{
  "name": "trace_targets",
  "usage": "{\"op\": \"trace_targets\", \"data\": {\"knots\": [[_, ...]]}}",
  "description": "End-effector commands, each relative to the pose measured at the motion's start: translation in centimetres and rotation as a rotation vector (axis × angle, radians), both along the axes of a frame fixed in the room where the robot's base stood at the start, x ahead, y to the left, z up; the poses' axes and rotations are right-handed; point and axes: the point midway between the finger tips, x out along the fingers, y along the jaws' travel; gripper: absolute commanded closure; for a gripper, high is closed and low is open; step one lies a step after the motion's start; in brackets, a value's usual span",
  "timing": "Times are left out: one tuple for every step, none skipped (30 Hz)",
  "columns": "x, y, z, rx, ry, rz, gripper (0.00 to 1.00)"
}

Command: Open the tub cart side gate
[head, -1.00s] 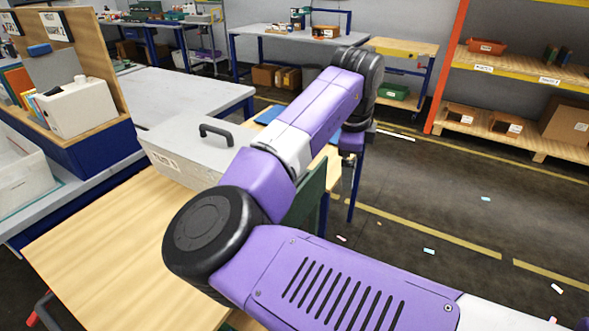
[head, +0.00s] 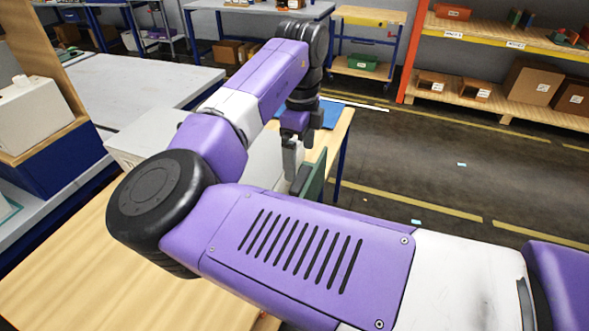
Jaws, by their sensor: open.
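My gripper (head: 293,165) hangs pointing down at the end of my purple arm, open, over the wooden table's right side. An upright green panel (head: 314,182) stands just right of and below it in the head view. Whether they touch cannot be told. My arm hides the panel's lower part. A grey box (head: 143,142) stands to the left, partly hidden behind my arm. No part can be surely made out as a tub cart or its side gate.
The wooden table (head: 60,265) fills the lower left. A blue sheet (head: 331,113) lies at its far end. A rack (head: 480,95) with boxes stands at back right. The floor (head: 400,150) right of the table is mostly clear.

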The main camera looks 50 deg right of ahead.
Motion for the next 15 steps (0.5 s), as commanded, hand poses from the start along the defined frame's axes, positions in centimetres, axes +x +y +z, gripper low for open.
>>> {"op": "trace_targets", "data": {"knots": [[0.0,0.0,-0.8,-0.001,0.002,0.001,0.00],[0.0,0.1,-1.3,0.000,0.002,0.001,0.00],[0.0,0.1,-1.9,0.001,0.001,0.002,0.00],[0.0,0.1,-2.4,0.000,0.001,0.002,0.00],[0.0,0.1,-2.9,0.001,0.001,0.002,0.00],[0.0,0.1,-3.5,0.000,0.001,0.002,0.00],[0.0,0.1,-3.9,-0.001,0.002,0.002,0.00],[0.0,0.0,-4.3,-0.001,0.002,0.002,0.00],[0.0,0.0,-4.7,-0.001,0.002,0.002,0.00],[0.0,0.0,-5.0,-0.001,0.001,0.002,0.00],[0.0,0.0,-5.3,-0.001,0.001,0.002,0.00],[0.0,0.0,-5.6,-0.001,0.000,0.002,0.00],[0.0,0.0,-5.8,-0.001,0.000,0.002,0.00],[0.0,0.0,-6.0,-0.001,0.000,0.002,0.00],[0.0,0.0,-6.1,-0.001,-0.001,0.002,0.00]]}}
